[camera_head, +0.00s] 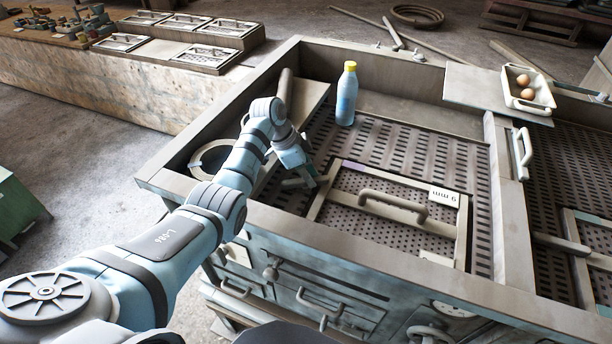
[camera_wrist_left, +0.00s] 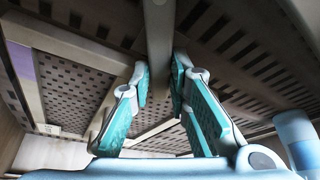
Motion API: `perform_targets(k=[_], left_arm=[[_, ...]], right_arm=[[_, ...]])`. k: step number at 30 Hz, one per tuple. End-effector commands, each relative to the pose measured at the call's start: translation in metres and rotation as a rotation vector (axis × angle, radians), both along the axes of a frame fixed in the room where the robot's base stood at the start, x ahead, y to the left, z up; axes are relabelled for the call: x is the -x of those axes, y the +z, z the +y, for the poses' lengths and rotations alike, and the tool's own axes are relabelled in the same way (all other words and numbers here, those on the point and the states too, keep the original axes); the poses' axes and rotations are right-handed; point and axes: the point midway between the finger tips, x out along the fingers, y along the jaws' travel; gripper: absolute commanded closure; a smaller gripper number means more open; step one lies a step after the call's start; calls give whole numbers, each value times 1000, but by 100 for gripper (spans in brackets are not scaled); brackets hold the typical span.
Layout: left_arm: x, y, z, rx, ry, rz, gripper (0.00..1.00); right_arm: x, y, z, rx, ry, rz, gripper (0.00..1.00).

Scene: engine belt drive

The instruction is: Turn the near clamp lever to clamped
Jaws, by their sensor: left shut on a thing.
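My left gripper (camera_head: 306,178) reaches down into the near left part of the grey bench well, just left of the framed perforated panel. In the left wrist view its teal-padded fingers (camera_wrist_left: 161,85) stand on either side of a grey bar (camera_wrist_left: 159,35) and are shut on it. The bar looks like a lever, but I cannot tell for certain that it is the near clamp lever, nor its clamped or open position. In the head view the gripper hides most of that spot. My right gripper is not in view.
The framed panel (camera_head: 340,212) has an arched handle (camera_head: 393,206) and a "mm" label (camera_head: 444,196). A blue bottle with a yellow cap (camera_head: 347,95) stands behind it. A white tray (camera_head: 541,97) holding eggs sits on a board at the right. The perforated floor between bottle and panel is clear.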

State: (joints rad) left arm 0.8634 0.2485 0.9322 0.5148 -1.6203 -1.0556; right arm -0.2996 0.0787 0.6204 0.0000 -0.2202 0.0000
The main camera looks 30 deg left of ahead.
Motion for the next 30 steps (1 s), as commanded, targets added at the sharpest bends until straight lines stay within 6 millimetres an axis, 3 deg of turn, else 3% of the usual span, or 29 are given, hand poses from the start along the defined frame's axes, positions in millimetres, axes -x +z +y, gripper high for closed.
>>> perform_targets(k=[18,30], left_arm=[[4,-6,-5,3,-481,-2,100],[7,-4,-5,4,-572,3,100]], right_arm=[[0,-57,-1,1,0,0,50],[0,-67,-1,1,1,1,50]])
